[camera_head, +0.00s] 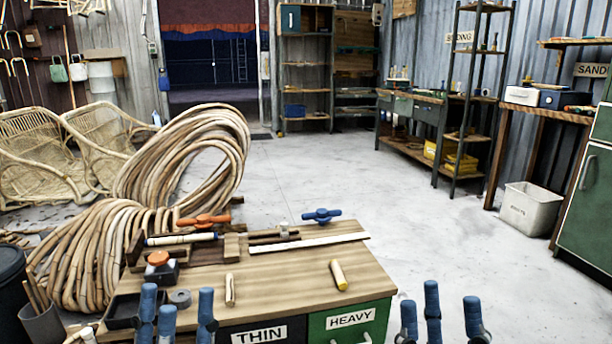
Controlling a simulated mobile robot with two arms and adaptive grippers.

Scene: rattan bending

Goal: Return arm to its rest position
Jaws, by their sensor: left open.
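My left gripper (178,315) shows as blue fingertips at the bottom edge, left of the middle, in front of the bench's near left corner. Its fingers are spread and nothing shows between them. My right gripper (440,318) shows as blue fingertips at the bottom edge, to the right of the bench. Its fingers are also spread, with nothing between them. The arms behind both grippers are out of the picture. The wooden workbench (285,280) stands just beyond the grippers, with drawers labelled THIN and HEAVY.
On the bench lie a short yellow-wrapped piece (339,275), a pale strip (308,243), an orange-handled clamp (203,220) and a blue-handled clamp (322,215). Large rattan coils (215,150) stand at left. A dark bin (12,300) is at far left. The floor (440,235) at right is clear.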

